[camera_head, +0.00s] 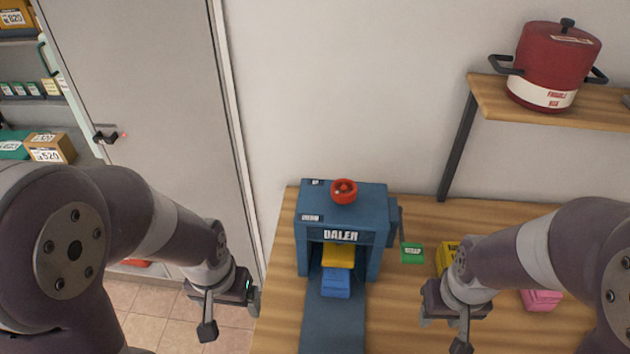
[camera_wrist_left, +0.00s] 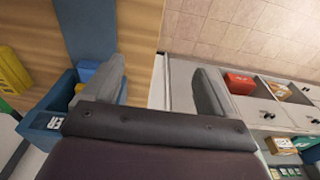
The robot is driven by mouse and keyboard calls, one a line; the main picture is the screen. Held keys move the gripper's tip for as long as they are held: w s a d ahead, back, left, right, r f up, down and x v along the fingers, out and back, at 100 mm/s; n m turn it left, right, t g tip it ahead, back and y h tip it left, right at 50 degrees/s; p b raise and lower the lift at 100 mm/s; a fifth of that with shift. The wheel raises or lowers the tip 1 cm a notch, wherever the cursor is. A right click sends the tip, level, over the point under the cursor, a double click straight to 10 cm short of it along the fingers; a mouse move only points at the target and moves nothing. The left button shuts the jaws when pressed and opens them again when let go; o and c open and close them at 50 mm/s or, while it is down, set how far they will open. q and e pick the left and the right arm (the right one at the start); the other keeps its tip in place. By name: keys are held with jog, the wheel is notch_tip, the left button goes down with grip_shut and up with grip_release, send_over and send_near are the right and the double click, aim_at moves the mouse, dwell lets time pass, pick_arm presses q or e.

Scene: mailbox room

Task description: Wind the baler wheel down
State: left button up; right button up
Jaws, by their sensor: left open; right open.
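The blue baler (camera_head: 345,212) stands on the wooden table, with a small red wheel (camera_head: 344,191) on its top. A yellow block (camera_head: 338,255) and a blue block (camera_head: 335,283) sit in its front opening. My left gripper (camera_head: 228,312) is open and empty, to the left of the baler and past the table's left edge. In the left wrist view its two fingers (camera_wrist_left: 165,85) are spread apart, with part of the baler (camera_wrist_left: 45,125) beyond. My right gripper (camera_head: 445,330) is open, to the right of the baler over the table. The wheel is not seen in the wrist view.
A green block (camera_head: 411,252), a yellow block (camera_head: 447,256) and a pink block (camera_head: 541,299) lie on the table (camera_head: 280,290) right of the baler. A red pot (camera_head: 553,65) stands on a raised shelf (camera_head: 560,108). A grey door (camera_head: 140,90) is at left.

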pick_arm(q)
jog(key=w+f+m+t, duration=0.1)
jog(key=w+m+t, duration=0.1)
jog(key=w, duration=0.4)
jog(key=m+t+h+p, duration=0.1)
jog(key=m+t+h, duration=0.4)
jog(key=t+h, duration=0.3)
send_near(343, 188)
jog(key=p+x, duration=0.3)
jog(key=x, duration=0.6)
jog(key=shift+w+d+f, duration=0.1)
jog(key=shift+w, duration=0.1)
jog(key=shift+w+d+f, duration=0.3)
jog(key=shift+w, duration=0.1)
jog(key=shift+m+g, duration=0.3)
jog(key=c, duration=1)
